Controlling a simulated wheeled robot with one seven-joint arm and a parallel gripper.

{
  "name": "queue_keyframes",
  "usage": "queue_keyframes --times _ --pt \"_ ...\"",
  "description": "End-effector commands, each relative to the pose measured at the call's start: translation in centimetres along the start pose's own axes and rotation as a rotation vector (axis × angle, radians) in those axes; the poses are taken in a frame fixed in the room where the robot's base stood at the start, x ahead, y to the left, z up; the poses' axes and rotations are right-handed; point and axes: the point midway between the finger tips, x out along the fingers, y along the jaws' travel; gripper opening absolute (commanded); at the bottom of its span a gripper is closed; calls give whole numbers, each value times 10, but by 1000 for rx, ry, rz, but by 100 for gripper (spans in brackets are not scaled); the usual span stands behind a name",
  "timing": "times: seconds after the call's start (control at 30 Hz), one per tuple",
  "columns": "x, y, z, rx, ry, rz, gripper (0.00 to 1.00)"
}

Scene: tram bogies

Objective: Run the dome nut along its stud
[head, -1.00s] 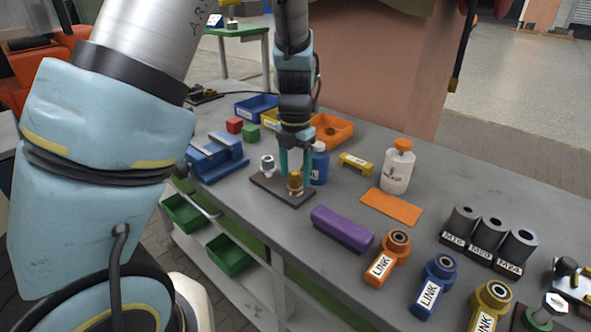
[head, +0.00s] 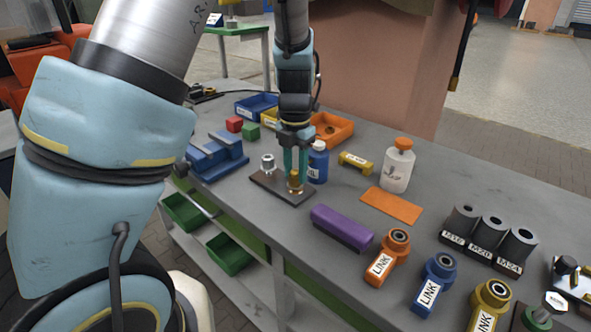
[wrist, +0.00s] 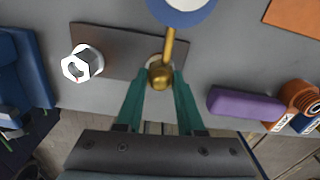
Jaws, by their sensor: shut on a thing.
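The brass dome nut (head: 295,181) is at the right end of a dark plate (head: 272,184) on the bench. It also shows in the wrist view (wrist: 160,76). My gripper (head: 295,176) points down with its teal fingers shut on the nut, one on each side. In the wrist view, a thin brass-coloured rod runs from the nut toward the blue bottle; I cannot tell whether it is the stud. The threads are hidden. A silver hex nut (wrist: 82,63) stands at the plate's other end.
A blue bottle (head: 318,162) stands close behind my gripper. A blue vise (head: 215,157) is to the left and a purple block (head: 342,228) to the front right. A white bottle (head: 397,168) and an orange sheet (head: 391,206) lie farther right.

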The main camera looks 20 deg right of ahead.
Motion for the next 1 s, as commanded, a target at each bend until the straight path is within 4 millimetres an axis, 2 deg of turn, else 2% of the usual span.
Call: queue_keyframes --times 0.27,0.47,1.0 --pt "-1 0 0 29 0 0 0" --pt "-1 0 0 126 0 0 0" --pt "-1 0 1 614 -1 1 0"
